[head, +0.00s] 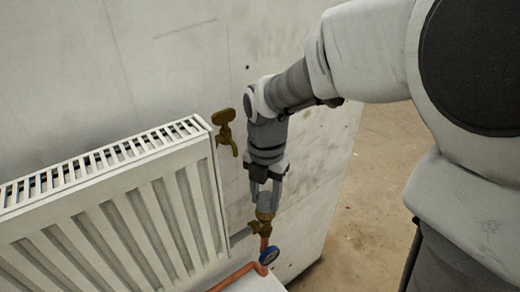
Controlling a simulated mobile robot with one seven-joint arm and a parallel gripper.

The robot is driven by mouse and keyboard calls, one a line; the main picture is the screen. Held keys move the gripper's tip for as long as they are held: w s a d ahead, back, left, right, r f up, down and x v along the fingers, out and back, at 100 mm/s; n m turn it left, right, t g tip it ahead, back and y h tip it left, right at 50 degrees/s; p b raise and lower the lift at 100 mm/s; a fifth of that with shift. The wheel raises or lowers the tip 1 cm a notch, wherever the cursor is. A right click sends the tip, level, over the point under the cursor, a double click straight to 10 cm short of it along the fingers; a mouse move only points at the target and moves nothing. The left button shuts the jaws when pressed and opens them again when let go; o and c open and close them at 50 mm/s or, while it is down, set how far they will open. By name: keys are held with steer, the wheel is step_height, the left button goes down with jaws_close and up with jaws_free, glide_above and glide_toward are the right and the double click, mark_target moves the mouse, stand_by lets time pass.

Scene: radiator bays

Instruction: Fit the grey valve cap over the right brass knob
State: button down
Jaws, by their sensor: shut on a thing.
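My gripper (265,204) points down beside the radiator's right end. Its two fingers are shut on a small grey piece, the grey valve cap (264,206), mostly hidden between them. Right below is a brass valve with a brass knob (265,217) at its top, on the pipe at the radiator's lower right. The cap appears in line with this knob and close to or touching it. I cannot tell whether it sits over the knob.
A white radiator (120,215) fills the lower left. A brass tap (226,130) sticks out from the wall above my gripper's left side. A blue-rimmed gauge (269,255) and a copper pipe (235,276) lie below the valve. Bare floor (372,190) is open at right.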

steer(key=shift+f+b, duration=0.35)
steer(key=shift+f, duration=0.55)
stand_by(0.6)
steer(key=shift+c, duration=1.5)
jaws_free()
steer(key=shift+o, duration=0.2)
steer(key=shift+o, duration=1.3)
steer(key=shift+r, duration=0.15)
steer(key=shift+r+p, duration=2.25)
steer(key=shift+r, duration=0.05)
